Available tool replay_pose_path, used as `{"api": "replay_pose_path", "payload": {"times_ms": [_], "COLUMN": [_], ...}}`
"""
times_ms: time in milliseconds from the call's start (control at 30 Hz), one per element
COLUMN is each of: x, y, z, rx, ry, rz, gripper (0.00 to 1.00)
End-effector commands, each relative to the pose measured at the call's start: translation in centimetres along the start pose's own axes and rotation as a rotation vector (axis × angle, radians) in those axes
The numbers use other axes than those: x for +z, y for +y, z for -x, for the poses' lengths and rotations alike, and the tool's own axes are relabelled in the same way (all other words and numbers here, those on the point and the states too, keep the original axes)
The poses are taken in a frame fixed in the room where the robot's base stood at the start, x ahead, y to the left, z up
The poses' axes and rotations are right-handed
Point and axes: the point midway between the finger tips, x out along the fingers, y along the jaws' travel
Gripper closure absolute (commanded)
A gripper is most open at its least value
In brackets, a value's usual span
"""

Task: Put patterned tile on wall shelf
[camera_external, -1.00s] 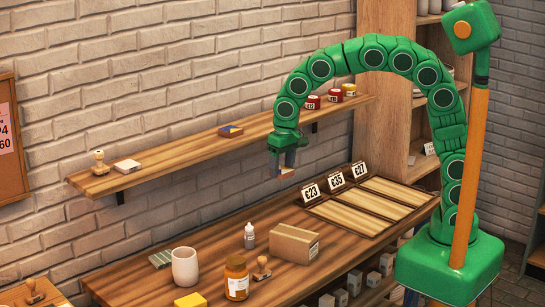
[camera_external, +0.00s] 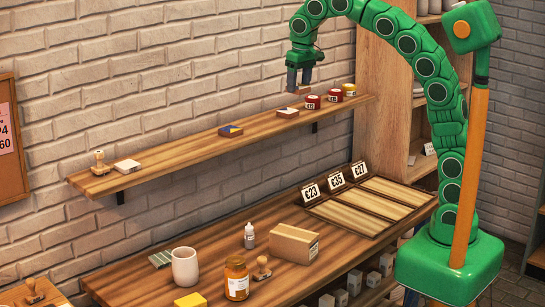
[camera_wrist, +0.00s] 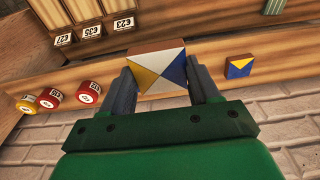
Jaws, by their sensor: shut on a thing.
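My gripper (camera_external: 303,84) is shut on a patterned tile (camera_external: 302,91), held above the right part of the wall shelf (camera_external: 200,147). In the wrist view the tile (camera_wrist: 160,64) lies between the two fingers (camera_wrist: 155,90). Its top has white, yellow and blue triangles, and its sides are brown. A gap shows between the held tile and the shelf. A blue and yellow tile (camera_external: 230,131) lies on the shelf further left; a tile like it shows in the wrist view (camera_wrist: 238,67).
Red jars (camera_external: 312,102) and a yellow jar (camera_external: 350,90) stand on the shelf to the right. A stamp (camera_external: 99,161) and a pale block (camera_external: 127,166) are at its left end. The shelf between them and the blue tile is free. The workbench (camera_external: 215,240) below holds several items.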

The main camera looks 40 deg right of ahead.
Motion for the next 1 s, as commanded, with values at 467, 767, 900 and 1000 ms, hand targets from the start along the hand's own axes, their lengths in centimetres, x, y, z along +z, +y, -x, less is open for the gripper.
{"api": "replay_pose_path", "payload": {"times_ms": [467, 767, 900, 1000], "x": [-4.9, -7.8, -9.3, -10.1], "y": [-1.8, -2.8, -3.4, -3.7], "z": [-3.1, -5.0, -7.6, -9.0], "rx": [0.000, 0.001, 0.001, 0.001], "ry": [0.000, -0.001, -0.002, -0.003], "rz": [0.001, 0.000, 0.000, 0.000], "gripper": [0.78, 0.78, 0.78, 0.78]}}
